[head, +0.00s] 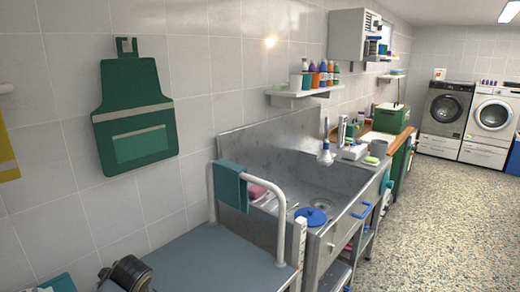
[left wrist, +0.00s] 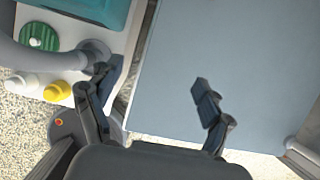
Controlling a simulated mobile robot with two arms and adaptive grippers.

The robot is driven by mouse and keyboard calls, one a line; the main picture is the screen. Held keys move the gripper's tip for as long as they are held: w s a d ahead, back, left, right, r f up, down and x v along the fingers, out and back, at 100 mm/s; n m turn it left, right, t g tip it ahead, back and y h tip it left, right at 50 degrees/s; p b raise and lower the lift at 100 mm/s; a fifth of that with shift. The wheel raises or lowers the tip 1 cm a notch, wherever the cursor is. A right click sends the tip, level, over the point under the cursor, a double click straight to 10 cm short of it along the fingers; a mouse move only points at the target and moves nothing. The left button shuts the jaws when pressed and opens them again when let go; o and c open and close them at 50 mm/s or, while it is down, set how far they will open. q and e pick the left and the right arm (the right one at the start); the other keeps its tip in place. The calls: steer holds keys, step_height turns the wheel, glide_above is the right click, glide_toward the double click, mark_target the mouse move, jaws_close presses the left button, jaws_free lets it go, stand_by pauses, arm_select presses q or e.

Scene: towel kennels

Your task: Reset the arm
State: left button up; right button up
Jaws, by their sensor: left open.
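My left gripper (left wrist: 156,82) is open in the left wrist view, its two dark fingers spread wide with nothing between them. It is over the left part of a flat blue-grey cart top (left wrist: 240,70); its height above that surface is hard to tell. In the head view the same kind of blue-grey top (head: 215,262) fills the lower middle, and a dark part of my arm shows at the bottom left. My right gripper is in neither view.
A teal towel (head: 231,186) hangs on the cart's white rail (head: 275,185). Beyond stands a steel sink (head: 335,215) with a blue round lid (head: 310,216). A green apron (head: 135,115) hangs on the wall. Speckled floor (head: 450,220) is free at the right.

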arm_select(q)
steer(key=s+d+f+n, duration=0.1)
steer(key=s+d+f, duration=0.1)
steer(key=s+d+f+n+h, duration=0.1)
steer(key=s+d+f+n, duration=0.1)
steer(key=d, duration=0.1)
steer(key=shift+s+d+f, duration=0.2)
steer(key=shift+s+f, duration=0.1)
steer(key=shift+f, duration=0.1)
steer(key=s+d+f+n+h, duration=0.1)
steer(key=s+d+f+n, duration=0.1)
steer(key=s+d+n, duration=0.3)
steer(key=s+d+f+n+h, duration=0.1)
steer(key=s+d+n, duration=0.15)
steer(key=s, duration=0.35)
steer(key=s+a+r+n, duration=0.1)
steer(key=s+r+n, duration=0.2)
steer(key=s+n, duration=1.05)
step_height(320, 180, down, 26)
steer(key=s, duration=0.2)
steer(key=s+a+f+g, duration=0.2)
steer(key=s+a+f, duration=0.1)
steer(key=s+f, duration=1.3)
steer(key=shift+s+a+f+m, duration=0.15)
steer(key=shift+s+f+m, duration=0.1)
steer(key=shift+s+m, duration=0.15)
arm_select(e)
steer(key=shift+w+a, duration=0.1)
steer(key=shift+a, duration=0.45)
